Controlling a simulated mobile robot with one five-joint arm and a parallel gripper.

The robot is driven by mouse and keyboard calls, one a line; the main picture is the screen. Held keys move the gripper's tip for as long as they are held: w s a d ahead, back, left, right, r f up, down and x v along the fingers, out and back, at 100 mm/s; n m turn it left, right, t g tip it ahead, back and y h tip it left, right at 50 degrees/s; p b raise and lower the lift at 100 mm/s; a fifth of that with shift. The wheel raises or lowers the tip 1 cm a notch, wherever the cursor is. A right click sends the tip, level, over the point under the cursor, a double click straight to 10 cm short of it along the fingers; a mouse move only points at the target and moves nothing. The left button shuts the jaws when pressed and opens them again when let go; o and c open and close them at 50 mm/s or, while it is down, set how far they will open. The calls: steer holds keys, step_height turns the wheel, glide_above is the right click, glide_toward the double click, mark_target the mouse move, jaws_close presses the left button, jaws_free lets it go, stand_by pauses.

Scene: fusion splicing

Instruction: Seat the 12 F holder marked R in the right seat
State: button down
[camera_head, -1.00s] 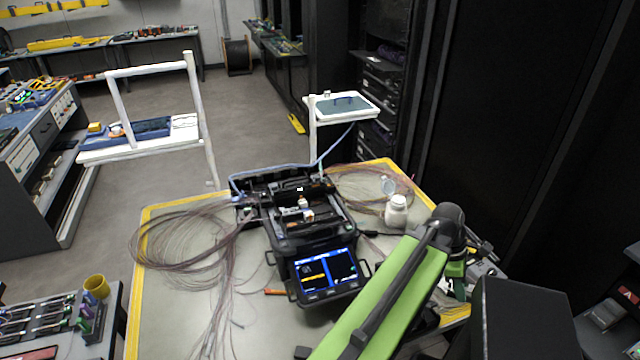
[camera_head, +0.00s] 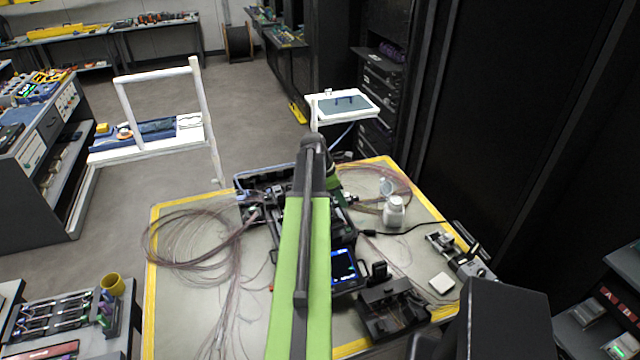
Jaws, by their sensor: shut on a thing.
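The fusion splicer (camera_head: 277,181) stands on the yellow-edged table. My green arm (camera_head: 300,250) crosses in front of it and hides its middle and part of its lit screen (camera_head: 343,265). My wrist (camera_head: 332,182) is over the splicer's right half. My gripper's fingers, and anything between them, are hidden behind my arm. The right seat is hidden too. I cannot make out the 12 F holder or its R mark. A dark tray (camera_head: 372,319) with slots lies right of the splicer, near the table's front edge.
A white bottle (camera_head: 394,212), a white square piece (camera_head: 441,283) and a metal cutting device (camera_head: 461,259) stand to the right. A black cable runs from the splicer. Loose fiber coils (camera_head: 190,240) cover the table's left side. A dark box-shaped object (camera_head: 505,320) is at front right.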

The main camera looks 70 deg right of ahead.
steer(key=w+r+n, duration=0.1)
steer(key=w, duration=0.6)
steer(key=shift+r+p, duration=0.2)
steer(key=shift+p, duration=0.2)
steer(key=shift+f, duration=0.1)
step_height(320, 180, down, 6)
steer(key=b, duration=0.6)
steer(key=shift+a+f+b, duration=0.15)
steer(key=shift+f+b, duration=0.3)
steer(key=shift+b, duration=0.15)
